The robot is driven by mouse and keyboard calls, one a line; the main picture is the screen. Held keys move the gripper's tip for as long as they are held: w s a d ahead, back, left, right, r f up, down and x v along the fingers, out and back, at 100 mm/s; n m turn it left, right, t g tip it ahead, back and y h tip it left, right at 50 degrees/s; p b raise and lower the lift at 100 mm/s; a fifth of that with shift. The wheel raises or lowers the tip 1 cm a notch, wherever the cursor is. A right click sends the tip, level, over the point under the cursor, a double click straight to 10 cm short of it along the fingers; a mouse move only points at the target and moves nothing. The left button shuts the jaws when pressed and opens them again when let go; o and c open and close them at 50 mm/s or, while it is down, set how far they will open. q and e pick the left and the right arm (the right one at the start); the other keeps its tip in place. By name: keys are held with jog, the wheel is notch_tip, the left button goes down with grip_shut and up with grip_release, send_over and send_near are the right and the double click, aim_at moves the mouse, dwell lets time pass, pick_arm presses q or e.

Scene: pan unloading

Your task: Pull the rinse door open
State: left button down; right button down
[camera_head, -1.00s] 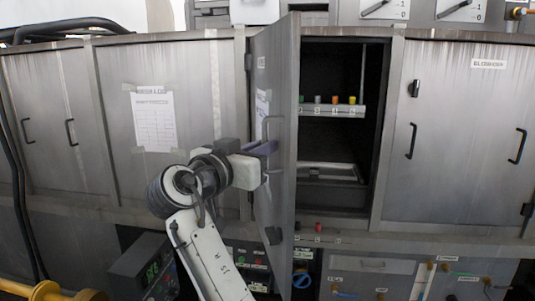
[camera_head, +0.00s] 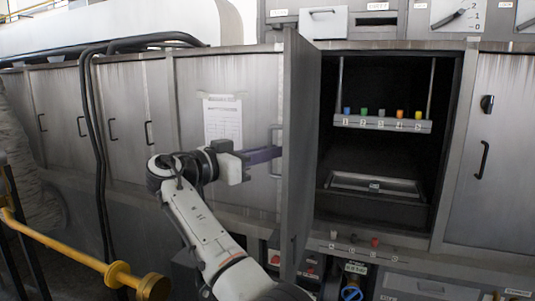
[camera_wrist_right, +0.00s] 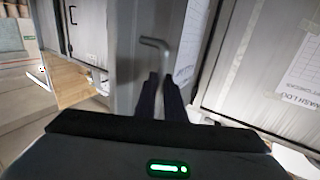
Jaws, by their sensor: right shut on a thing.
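The rinse door (camera_head: 298,150) is a tall grey metal door, swung well open and almost edge-on in the head view. Its bar handle (camera_head: 276,137) sticks out from its left, outer face. My right gripper (camera_head: 272,154) is shut on the handle, its dark fingers reaching it from the left. In the right wrist view the fingers (camera_wrist_right: 164,88) meet at the lower part of the handle (camera_wrist_right: 158,44), whose bent upper end shows above them. The exact contact is partly hidden. My left gripper is out of view.
The open compartment (camera_head: 385,160) shows a rack (camera_head: 382,123) with several coloured pegs and a tray (camera_head: 375,185) low inside. Closed cabinets stand on both sides. A yellow rail (camera_head: 70,250) crosses the lower left, and black hoses (camera_head: 97,150) hang at the left.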

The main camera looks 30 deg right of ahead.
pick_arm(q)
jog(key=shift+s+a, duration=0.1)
pick_arm(e)
jog(key=shift+w+r, duration=0.2)
jog(key=shift+r, duration=0.05)
